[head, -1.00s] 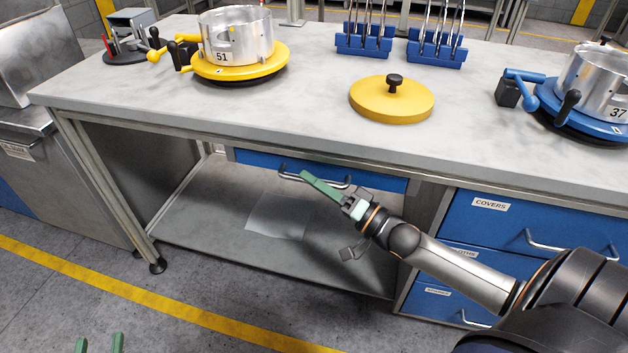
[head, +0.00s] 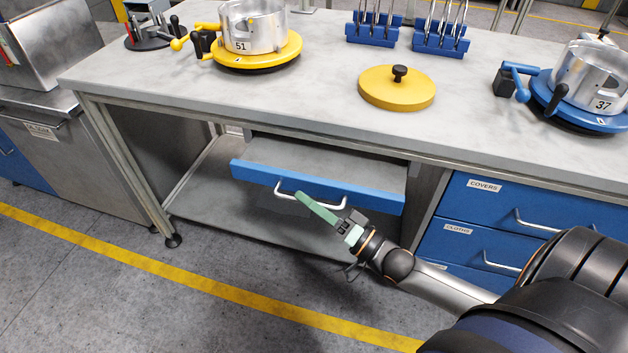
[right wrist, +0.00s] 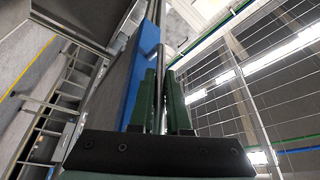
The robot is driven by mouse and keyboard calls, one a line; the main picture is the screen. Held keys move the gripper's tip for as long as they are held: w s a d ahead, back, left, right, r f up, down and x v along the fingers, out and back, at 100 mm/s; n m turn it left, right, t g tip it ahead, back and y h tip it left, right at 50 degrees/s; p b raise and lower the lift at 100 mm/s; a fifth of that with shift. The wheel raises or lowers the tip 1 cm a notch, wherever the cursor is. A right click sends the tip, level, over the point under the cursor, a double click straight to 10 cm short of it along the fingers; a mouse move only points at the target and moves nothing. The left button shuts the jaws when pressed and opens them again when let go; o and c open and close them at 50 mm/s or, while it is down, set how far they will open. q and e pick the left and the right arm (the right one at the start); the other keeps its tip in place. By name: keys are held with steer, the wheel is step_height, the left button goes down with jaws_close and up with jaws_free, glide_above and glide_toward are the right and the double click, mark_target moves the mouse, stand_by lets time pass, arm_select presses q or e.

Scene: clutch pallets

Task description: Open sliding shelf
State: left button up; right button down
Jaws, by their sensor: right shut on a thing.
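The sliding shelf (head: 357,196) has a blue front and a grey top. It sticks out from under the workbench, partly pulled out. A metal bar handle (head: 284,193) runs along its front. My right gripper (head: 305,197) is at the handle with its green fingers closed around the bar. In the right wrist view the green fingers (right wrist: 161,100) sit on both sides of the metal bar, next to the blue front (right wrist: 143,66). My left gripper does not show now.
The workbench top (head: 300,115) holds a yellow lid (head: 395,92), a yellow fixture (head: 256,52), a blue fixture (head: 575,100) and blue racks (head: 371,34). Blue drawers (head: 470,235) stand right of the shelf. The lower shelf (head: 200,200) lies beneath. Floor in front is clear.

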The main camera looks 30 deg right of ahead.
steer(key=s+a+p, duration=0.5)
steer(key=s+a, duration=0.6)
steer(key=a, duration=0.2)
steer(key=shift+s, duration=0.1)
steer(key=c, duration=1.2)
jaws_free()
steer(key=shift+o, duration=0.2)
